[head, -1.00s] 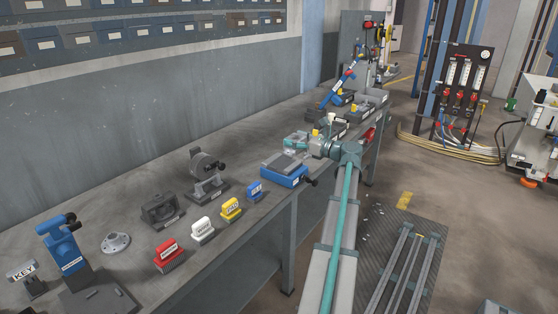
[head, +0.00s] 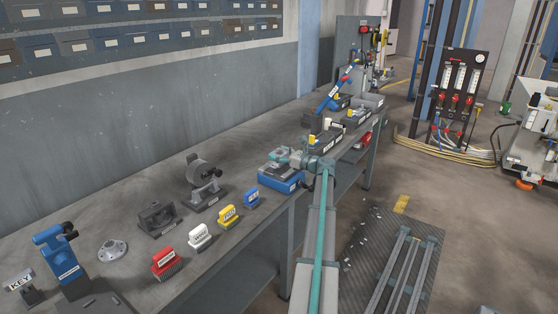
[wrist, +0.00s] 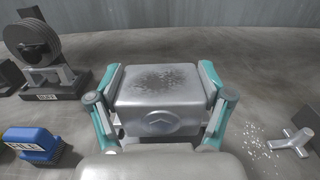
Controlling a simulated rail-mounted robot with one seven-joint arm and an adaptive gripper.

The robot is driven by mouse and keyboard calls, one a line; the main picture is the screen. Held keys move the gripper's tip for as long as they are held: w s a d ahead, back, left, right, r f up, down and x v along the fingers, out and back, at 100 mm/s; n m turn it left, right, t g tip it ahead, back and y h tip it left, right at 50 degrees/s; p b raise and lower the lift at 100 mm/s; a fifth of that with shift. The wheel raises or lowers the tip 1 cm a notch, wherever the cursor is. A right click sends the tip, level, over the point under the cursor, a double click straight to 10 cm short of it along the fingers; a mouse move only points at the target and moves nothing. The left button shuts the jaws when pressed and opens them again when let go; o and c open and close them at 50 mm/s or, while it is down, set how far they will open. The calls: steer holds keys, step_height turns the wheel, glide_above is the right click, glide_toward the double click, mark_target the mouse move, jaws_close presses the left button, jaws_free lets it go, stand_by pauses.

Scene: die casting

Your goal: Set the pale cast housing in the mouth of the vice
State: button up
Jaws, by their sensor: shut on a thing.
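The pale cast housing (wrist: 165,100) fills the middle of the wrist view, a silvery block with a dark speckled patch on top. My gripper (wrist: 161,84) is shut on it, one teal finger against each side. In the head view my gripper (head: 281,156) is over the blue vice (head: 279,182) on the bench. The housing is too small there to make out its height above the vice or whether it touches the jaws. The vice mouth is hidden under the gripper and housing.
A blue labelled block (head: 252,198) stands just left of the vice, then yellow (head: 228,216), white (head: 200,236) and red (head: 165,262) ones. A buffing wheel (head: 203,172) stands behind them.

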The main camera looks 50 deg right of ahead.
steer(key=shift+f, duration=1.45)
steer(key=shift+f, duration=0.1)
steer(key=o, duration=1.6)
steer(key=shift+c, duration=0.2)
steer(key=s+b, duration=0.1)
steer(key=s, duration=1.1)
steer(key=shift+d, duration=0.2)
